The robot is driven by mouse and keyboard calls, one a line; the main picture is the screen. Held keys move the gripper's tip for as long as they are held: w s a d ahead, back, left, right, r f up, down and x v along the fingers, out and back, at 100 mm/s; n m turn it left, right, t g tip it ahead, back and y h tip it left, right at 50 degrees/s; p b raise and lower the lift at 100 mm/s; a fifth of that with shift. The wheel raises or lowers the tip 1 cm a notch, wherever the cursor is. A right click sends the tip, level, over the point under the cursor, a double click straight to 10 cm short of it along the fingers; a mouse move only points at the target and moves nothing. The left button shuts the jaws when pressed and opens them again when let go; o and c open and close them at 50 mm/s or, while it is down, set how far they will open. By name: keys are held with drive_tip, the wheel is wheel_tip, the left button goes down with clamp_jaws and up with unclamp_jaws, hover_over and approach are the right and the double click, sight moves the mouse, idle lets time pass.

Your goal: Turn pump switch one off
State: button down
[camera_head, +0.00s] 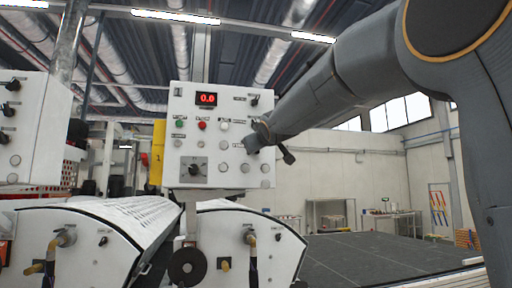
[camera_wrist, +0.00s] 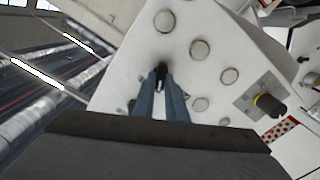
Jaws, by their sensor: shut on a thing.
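A white control panel (camera_head: 212,150) stands at the centre of the head view, with a red display, buttons and black knobs. My gripper (camera_head: 250,143) is at the panel's right side, in front of its face. In the wrist view, the fingers of my gripper (camera_wrist: 162,92) are shut on a small black switch (camera_wrist: 161,70) on the white panel face. The head view hides this switch behind my gripper. The switch's label is not readable, so I cannot tell its number or setting. Another black switch (camera_head: 254,100) sits at the panel's upper right.
A large black dial (camera_head: 195,169) is low on the panel. Another white control box (camera_head: 30,125) stands at the left. White roller machine housings (camera_head: 240,232) with brass fittings lie below the panel.

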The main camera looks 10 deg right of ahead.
drive_tip(key=shift+n, duration=0.3)
drive_tip(key=c, duration=1.8)
unclamp_jaws()
drive_tip(key=s, duration=0.7)
drive_tip(key=shift+s, duration=0.4)
